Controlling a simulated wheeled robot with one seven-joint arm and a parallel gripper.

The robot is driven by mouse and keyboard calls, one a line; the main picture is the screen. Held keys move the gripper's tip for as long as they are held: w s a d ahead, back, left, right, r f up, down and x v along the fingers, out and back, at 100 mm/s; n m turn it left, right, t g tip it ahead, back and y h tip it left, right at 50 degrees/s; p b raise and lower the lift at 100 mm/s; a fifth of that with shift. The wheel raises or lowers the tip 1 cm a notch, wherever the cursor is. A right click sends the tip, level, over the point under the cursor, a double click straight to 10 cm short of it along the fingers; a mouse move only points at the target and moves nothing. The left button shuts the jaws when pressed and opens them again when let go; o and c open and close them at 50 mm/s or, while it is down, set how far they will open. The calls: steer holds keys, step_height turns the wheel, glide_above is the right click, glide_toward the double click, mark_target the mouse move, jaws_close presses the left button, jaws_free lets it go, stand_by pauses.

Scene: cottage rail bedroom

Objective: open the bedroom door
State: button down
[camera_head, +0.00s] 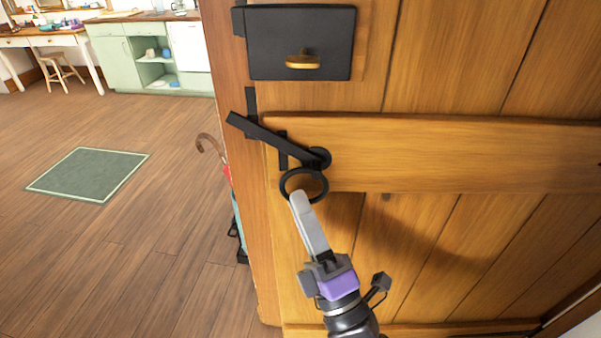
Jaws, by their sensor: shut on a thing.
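The wooden bedroom door (430,150) fills the right side of the view. A black latch bar (268,136) on it slopes up to the left from a round pivot, its left end near the door's edge. A black ring handle (284,184) hangs below the pivot. My gripper (299,200) reaches up from below and is shut on the ring's lower part. The fingertips hide a little of the ring. A black lock box (300,25) with a brass knob (303,61) sits above the latch.
An opening left of the door shows a wood floor (110,235) with a green mat (88,174). A cane (211,145) and other items stand just beyond the door's edge.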

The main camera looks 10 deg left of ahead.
steer(key=s+d+n+g+y+p, duration=0.1)
steer(key=s+d, duration=0.3)
steer(key=s, duration=0.8)
steer(key=s+d+n+g+y+p, duration=0.2)
steer(key=s+d+g+y+p, duration=0.1)
steer(key=s, duration=0.8)
steer(key=shift+s+d+r+g+y, duration=0.15)
steer(key=shift+s+d+g+y, duration=0.25)
steer(key=shift+g+y, duration=0.25)
steer(key=c, duration=1.4)
jaws_free()
steer(key=b+v, duration=0.1)
steer(key=v, duration=0.7)
steer(key=shift+b, duration=0.35)
